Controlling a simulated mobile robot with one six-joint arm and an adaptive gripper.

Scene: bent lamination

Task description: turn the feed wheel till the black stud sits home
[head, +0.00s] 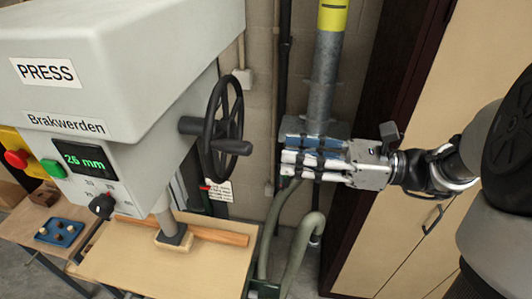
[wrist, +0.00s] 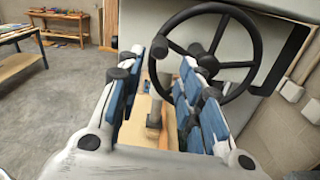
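The black spoked feed wheel (head: 222,132) is on the right side of the grey press (head: 120,95), with a knob handle (head: 236,147) sticking out to the right. In the wrist view the wheel (wrist: 207,60) stands beyond my fingers, its lower left part hidden behind them. My gripper (head: 284,155) is open and empty, to the right of the wheel and apart from it; its blue-padded fingers also show in the wrist view (wrist: 175,60). The press display (head: 85,157) reads 26 mm. I cannot make out which part is the black stud.
A grey vertical pipe (head: 325,80) stands behind my gripper. A blue tray (head: 47,236) of small round pieces lies at left. A cabinet (head: 450,90) stands at right.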

